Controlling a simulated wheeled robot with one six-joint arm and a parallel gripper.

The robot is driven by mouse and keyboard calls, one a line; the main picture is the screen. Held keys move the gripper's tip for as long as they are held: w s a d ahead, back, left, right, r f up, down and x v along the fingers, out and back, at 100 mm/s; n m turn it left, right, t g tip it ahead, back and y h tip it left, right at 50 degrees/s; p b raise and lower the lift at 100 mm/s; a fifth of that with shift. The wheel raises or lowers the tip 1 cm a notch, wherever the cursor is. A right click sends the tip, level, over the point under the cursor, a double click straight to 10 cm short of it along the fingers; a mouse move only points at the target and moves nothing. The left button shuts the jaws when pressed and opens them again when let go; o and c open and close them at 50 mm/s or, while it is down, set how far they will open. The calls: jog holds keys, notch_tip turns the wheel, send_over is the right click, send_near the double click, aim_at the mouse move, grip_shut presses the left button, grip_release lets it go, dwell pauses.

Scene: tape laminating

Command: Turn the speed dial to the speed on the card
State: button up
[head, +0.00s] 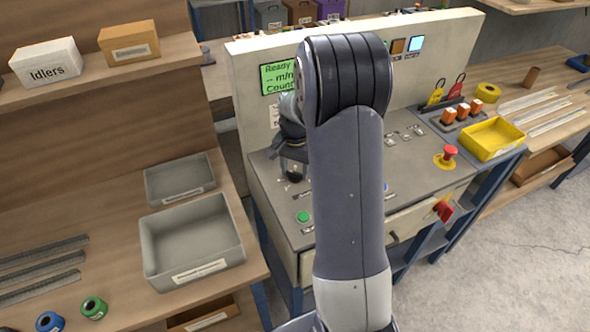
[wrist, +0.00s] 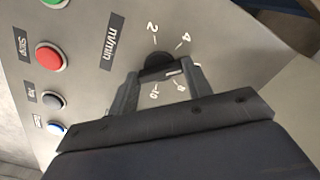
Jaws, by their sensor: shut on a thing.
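The black speed dial (wrist: 156,63) is in the wrist view, on the grey panel. The numbers 2, 4, 8 and 10 show around it, and the label m/min is to its left. My gripper (wrist: 166,74) is shut on the dial, with one finger on each side. A pale bar at the dial's edge lies between the fingers; I cannot tell exactly which number it points to. In the head view my gripper (head: 292,160) is low over the left part of the console, and my arm hides much of that area. I cannot make out a readable speed card.
A green screen (head: 279,77) on the upright panel reads "Ready" and "-- m/min", partly hidden. A red button (wrist: 50,58) and smaller buttons line the panel. A red emergency button (head: 449,151) and yellow tray (head: 492,138) are at right. Grey bins (head: 192,240) are at left.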

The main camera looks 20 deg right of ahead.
aim_at(295, 172)
jog(key=n+b, duration=0.1)
jog(key=n, duration=0.5)
jog(key=shift+n, duration=0.3)
dwell(0.4)
jog(key=o, duration=1)
jog(key=shift+r, duration=0.1)
notch_tip(295, 172, up, 11)
jog(key=shift+b, duration=0.4)
jog(key=shift+f, duration=0.2)
